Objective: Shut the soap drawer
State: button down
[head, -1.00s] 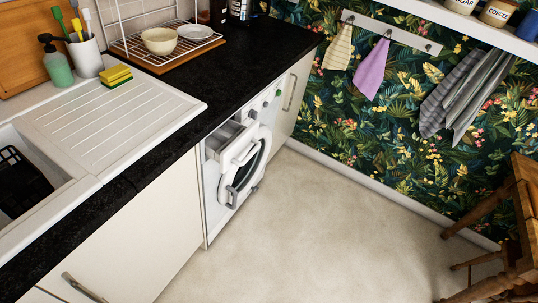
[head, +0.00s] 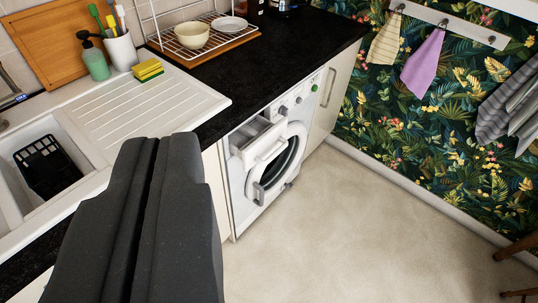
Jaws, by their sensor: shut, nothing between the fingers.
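The white washing machine (head: 262,165) stands under the dark counter in the middle of the head view. Its soap drawer (head: 262,143) is at the machine's upper left and sticks out, with its open top showing. The round door (head: 284,160) sits just below and to the right of the drawer. My gripper (head: 150,142) fills the lower left, large and dark grey, its two fingers together with nothing between them. It is left of the drawer in the picture, nearer the camera, and apart from the machine. It hides part of the cupboard front and the counter edge.
The dark counter (head: 270,65) runs above the machine, with a sink (head: 85,130) at left and a dish rack (head: 195,35) at the back. A cupboard (head: 330,95) stands right of the machine. The pale floor (head: 340,225) in front is clear. Wooden furniture legs (head: 520,245) show at far right.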

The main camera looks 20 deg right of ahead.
aim_at(242, 128)
jog(key=z, duration=0.1)
jog(key=i, duration=1)
jog(key=u, duration=0.1)
